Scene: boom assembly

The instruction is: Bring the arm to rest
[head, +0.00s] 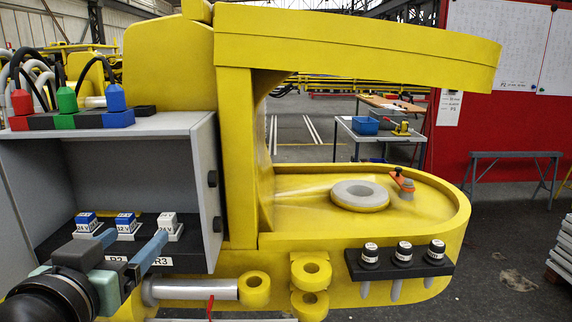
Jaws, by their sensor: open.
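My gripper (136,239) shows at the lower left in the head view, coming in from the bottom-left corner. Its two blue-grey fingers are spread apart, with nothing visible between them. They reach in front of the grey open box (208,135), near its lower front edge. Three small blocks with voltage labels sit on the box's dark floor: a blue-topped one (86,221), another blue-topped one (127,222) and a white one (167,223). The fingers overlap the area just below these blocks; whether they touch anything cannot be told. Part of the floor's front labels is hidden by my gripper.
A large yellow boom structure (350,40) fills the middle. A black rack (433,268) holds three black-capped pins. Red, green and blue plugs (115,98) top the box.

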